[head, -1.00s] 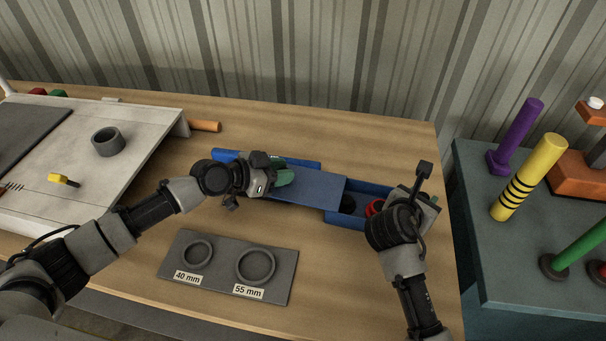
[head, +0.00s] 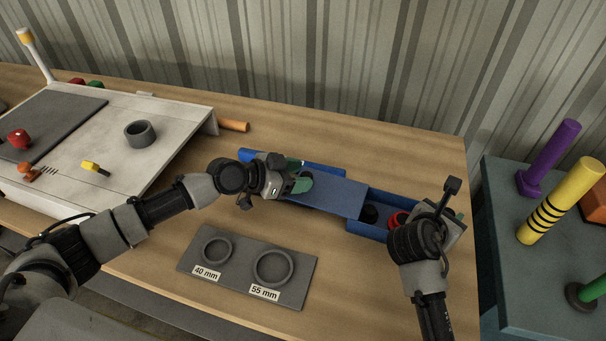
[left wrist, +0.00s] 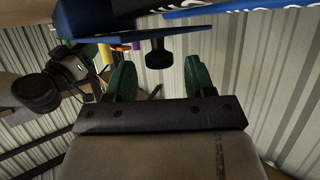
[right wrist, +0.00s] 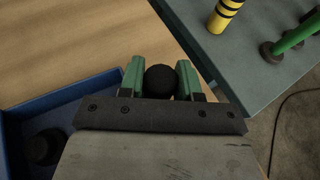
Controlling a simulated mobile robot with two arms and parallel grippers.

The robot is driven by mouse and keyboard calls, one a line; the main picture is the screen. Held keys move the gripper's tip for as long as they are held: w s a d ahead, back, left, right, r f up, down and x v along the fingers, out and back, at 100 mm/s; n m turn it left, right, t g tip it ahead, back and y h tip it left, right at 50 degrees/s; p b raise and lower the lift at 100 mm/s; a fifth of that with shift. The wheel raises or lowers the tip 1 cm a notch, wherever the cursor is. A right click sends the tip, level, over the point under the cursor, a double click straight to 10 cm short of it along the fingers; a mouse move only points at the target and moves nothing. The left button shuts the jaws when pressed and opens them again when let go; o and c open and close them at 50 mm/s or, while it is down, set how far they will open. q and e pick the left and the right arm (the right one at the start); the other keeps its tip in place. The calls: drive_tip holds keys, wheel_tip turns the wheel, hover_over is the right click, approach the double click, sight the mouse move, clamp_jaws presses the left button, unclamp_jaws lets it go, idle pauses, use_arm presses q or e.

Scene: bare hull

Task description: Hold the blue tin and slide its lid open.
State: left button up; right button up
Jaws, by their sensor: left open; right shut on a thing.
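The blue tin (head: 378,231) lies on the wooden table with its right part uncovered, showing a black and a red round thing inside. Its flat blue lid (head: 335,194) covers the part to the left. My left gripper (head: 300,176) is open at the lid's left end. In the left wrist view, a black knob (left wrist: 158,52) under the blue lid (left wrist: 140,27) stands beyond and between the parted green fingertips. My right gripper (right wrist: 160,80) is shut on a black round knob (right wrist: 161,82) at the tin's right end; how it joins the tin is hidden.
A grey plate (head: 235,275) with rings marked 40 mm and 55 mm lies in front. A white sloping board (head: 180,130) with a dark ring is at left. Another blue piece (head: 325,168) lies behind the lid. A teal side table (head: 500,240) with colored cylinders stands right.

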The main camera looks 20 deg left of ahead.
use_arm(q)
drive_tip(key=v, duration=1)
drive_tip(key=shift+a, duration=0.15)
use_arm(e)
drive_tip(key=o, duration=1.1)
drive_tip(key=shift+s, duration=0.1)
